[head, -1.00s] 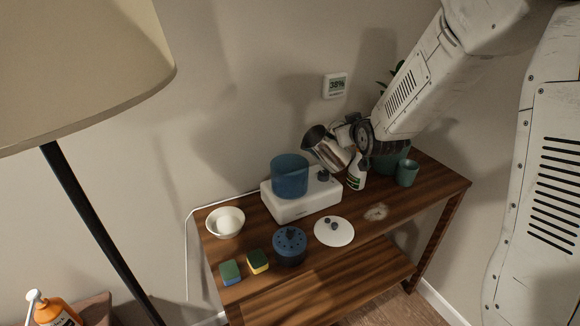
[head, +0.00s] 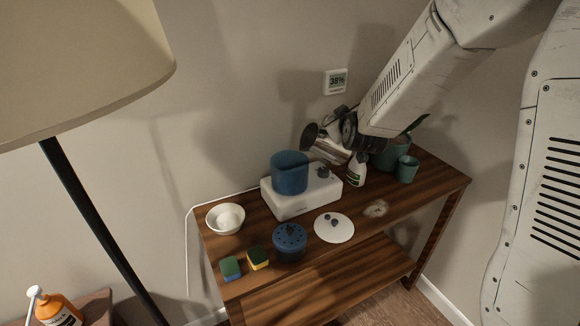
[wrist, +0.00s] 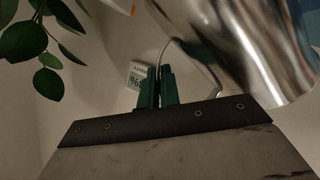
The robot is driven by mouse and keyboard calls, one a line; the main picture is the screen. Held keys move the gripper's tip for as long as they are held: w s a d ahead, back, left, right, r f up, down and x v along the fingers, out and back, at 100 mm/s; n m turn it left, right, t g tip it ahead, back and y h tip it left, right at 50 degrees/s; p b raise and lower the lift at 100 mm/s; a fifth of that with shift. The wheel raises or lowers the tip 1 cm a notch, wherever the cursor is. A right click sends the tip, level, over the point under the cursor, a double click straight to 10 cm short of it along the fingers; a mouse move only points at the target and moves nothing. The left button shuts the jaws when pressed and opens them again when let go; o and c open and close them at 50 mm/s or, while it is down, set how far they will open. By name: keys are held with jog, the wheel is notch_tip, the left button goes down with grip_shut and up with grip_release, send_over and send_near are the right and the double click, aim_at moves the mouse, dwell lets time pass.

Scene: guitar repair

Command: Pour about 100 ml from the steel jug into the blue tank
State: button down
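The steel jug (head: 328,152) is held in the air, tilted strongly to the left, with its dark mouth above the right side of the blue tank. It also fills the upper right of the wrist view (wrist: 245,45). The blue tank (head: 289,174) stands upright on a white base unit (head: 300,204). My gripper (head: 347,137) is right of the jug; in the wrist view its green fingers (wrist: 157,92) are closed around the jug's handle (wrist: 188,50). No stream shows, and the liquid levels in jug and tank cannot be seen.
On the wooden table (head: 430,185) stand a spray bottle (head: 356,172), a green cup (head: 407,170), a plant pot (head: 388,156), a white lid (head: 334,228), a blue perforated part (head: 290,240), sponges (head: 258,258) and a white bowl (head: 225,219). A display reading 38% (head: 336,82) hangs behind.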

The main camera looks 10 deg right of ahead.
jog(key=shift+a+r+n+p, duration=0.15)
jog(key=shift+a+n+p, duration=0.25)
jog(key=shift+s+a+r+n+t+h+p, duration=0.1)
jog(key=shift+a+r+n+t+h+p, duration=0.45)
jog(key=shift+p, duration=1.2)
dwell(0.9)
jog(key=shift+r+g, duration=0.1)
jog(key=shift+g, duration=0.15)
jog(key=shift+d+f+m+g+y, duration=0.3)
jog(key=shift+d+f+m+y, duration=0.25)
jog(key=shift+d+f+m, duration=0.3)
jog(key=shift+w+d+r, duration=0.1)
jog(key=shift+w+d, duration=0.1)
jog(key=shift+d, duration=0.05)
jog(key=shift+w+d+f+m+y+b, duration=0.1)
jog(key=shift+d+f+m+y+b, duration=0.2)
jog(key=shift+f+m, duration=0.2)
jog(key=shift+d+f+m+y+b, duration=0.2)
jog(key=shift+f+m+y+b, duration=0.15)
jog(key=shift+f, duration=0.2)
jog(key=shift+d, duration=0.15)
dwell(0.4)
